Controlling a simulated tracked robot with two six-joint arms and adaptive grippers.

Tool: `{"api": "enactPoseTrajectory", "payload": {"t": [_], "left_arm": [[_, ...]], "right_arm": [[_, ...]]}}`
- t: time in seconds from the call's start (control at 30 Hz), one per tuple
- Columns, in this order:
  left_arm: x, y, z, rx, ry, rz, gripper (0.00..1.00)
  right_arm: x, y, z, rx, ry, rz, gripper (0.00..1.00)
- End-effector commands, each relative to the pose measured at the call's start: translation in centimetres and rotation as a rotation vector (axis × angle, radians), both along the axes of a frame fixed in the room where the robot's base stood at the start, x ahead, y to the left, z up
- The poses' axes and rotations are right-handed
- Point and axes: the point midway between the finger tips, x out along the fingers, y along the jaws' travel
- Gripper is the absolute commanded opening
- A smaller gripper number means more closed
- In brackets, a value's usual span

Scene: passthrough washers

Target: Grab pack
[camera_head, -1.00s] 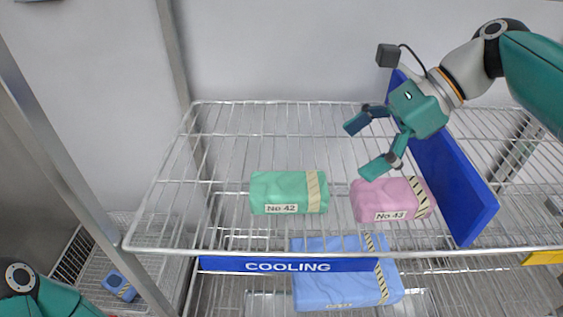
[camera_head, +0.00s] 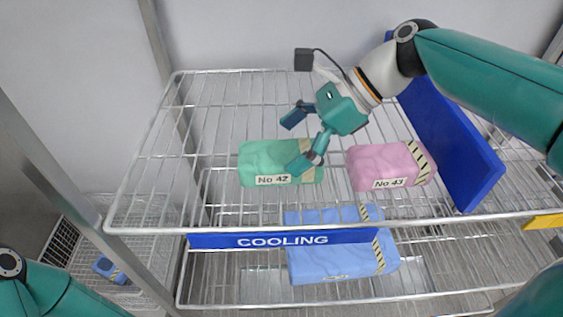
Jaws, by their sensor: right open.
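A green pack (camera_head: 262,162) labelled No 42 lies on the wire shelf (camera_head: 160,190) above the COOLING sign. A pink pack (camera_head: 386,165) labelled No 43 lies to its right on the same shelf. My right gripper (camera_head: 292,146) is open and empty, with its fingers spread over the green pack's right part; one finger covers a bit of its right end. I cannot tell if it touches the pack. Of my left arm only a teal link shows at the bottom left; its gripper is out of view.
A blue divider panel (camera_head: 443,140) stands right of the pink pack. Blue packs (camera_head: 335,262) lie on the lower shelf beneath. A blue COOLING sign (camera_head: 220,240) runs along the shelf's front edge. A metal post (camera_head: 75,190) stands at left, with a small blue pack (camera_head: 110,269) beyond it.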

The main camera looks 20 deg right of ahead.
Motion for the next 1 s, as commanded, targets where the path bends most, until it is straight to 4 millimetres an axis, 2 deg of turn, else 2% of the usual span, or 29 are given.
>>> {"api": "enactPoseTrajectory", "payload": {"t": [0.4,0.67,0.77,1.0], "left_arm": [[0.0,0.0,-1.3,0.000,0.000,0.000,0.40],[0.0,0.0,-1.2,0.000,0.000,0.000,0.40],[0.0,0.0,-1.2,0.000,0.000,0.000,0.40],[0.0,0.0,-1.2,0.000,0.000,0.000,0.40]], "right_arm": [[0.6,3.3,-3.6,-0.001,0.002,0.003,1.00],[0.7,3.5,-3.7,0.000,0.000,0.000,1.00],[0.7,3.5,-3.7,0.000,0.000,0.000,0.87],[0.7,3.5,-3.7,-0.001,0.001,0.001,0.47]]}}
